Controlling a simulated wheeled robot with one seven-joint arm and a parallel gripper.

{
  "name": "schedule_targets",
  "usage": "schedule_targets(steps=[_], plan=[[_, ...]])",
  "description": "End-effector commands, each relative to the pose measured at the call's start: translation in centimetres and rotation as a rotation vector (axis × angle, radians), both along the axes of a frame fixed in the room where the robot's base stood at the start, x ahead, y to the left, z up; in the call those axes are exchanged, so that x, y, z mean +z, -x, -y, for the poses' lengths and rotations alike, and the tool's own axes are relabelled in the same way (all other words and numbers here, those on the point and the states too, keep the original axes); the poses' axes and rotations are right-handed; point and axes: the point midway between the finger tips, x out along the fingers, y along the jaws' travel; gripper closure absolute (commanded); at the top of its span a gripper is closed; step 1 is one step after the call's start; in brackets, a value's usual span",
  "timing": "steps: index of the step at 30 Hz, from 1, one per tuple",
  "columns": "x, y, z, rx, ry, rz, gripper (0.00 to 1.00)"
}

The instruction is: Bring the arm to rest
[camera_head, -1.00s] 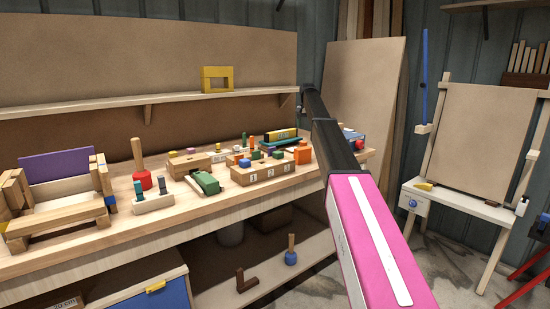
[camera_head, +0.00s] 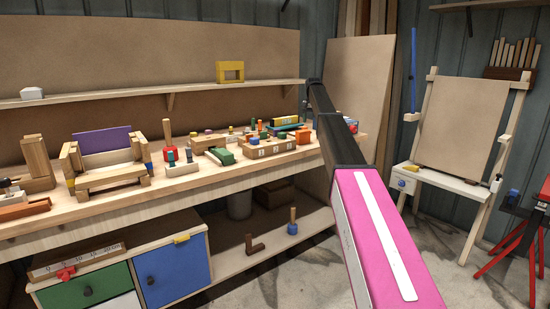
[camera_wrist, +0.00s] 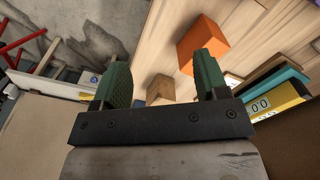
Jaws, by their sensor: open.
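My arm (camera_head: 375,230), with a pink and white link and a black forearm, reaches from the lower right towards the right end of the workbench (camera_head: 200,200) in the head view. My gripper is hidden behind the arm there. In the wrist view my gripper (camera_wrist: 160,82) shows two green fingers set wide apart, open with nothing held. Beyond the fingers lie an orange block (camera_wrist: 203,40), near the right finger, and a brown wooden block (camera_wrist: 160,88) that appears between them on the wooden top. I cannot tell how far the fingers are from these blocks.
Toy pieces crowd the bench, including a numbered block tray (camera_head: 270,149) and a wooden rack (camera_head: 110,178). A shelf (camera_head: 140,92) holds a yellow frame (camera_head: 230,71). An easel (camera_head: 465,125) stands right, beside a red-legged stand (camera_head: 510,247). The floor between is open.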

Motion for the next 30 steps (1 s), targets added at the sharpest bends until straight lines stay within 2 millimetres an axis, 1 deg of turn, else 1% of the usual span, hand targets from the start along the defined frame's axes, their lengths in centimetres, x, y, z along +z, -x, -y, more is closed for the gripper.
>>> schedule_targets(steps=[11, 14, 17, 20, 23, 24, 26, 27, 29, 30], plan=[[-5.3, 3.4, 0.0, 0.024, 0.0, -0.001, 0.33], [-7.2, 4.7, 0.0, 0.033, 0.0, -0.001, 0.33], [-9.6, 6.3, 0.0, 0.046, 0.0, -0.001, 0.33], [-12.3, 8.5, 0.0, 0.06, 0.0, -0.001, 0.33], [-15.8, 11.4, 0.0, 0.079, 0.0, -0.002, 0.33], [-17.6, 13.0, 0.0, 0.088, 0.0, -0.003, 0.33], [-20.2, 15.5, 0.0, 0.103, 0.0, -0.002, 0.33], [-22.0, 17.3, 0.0, 0.115, 0.0, -0.003, 0.33], [-24.7, 20.2, 0.0, 0.131, 0.0, -0.003, 0.33], [-26.5, 22.1, -0.1, 0.144, 0.0, -0.002, 0.33]])
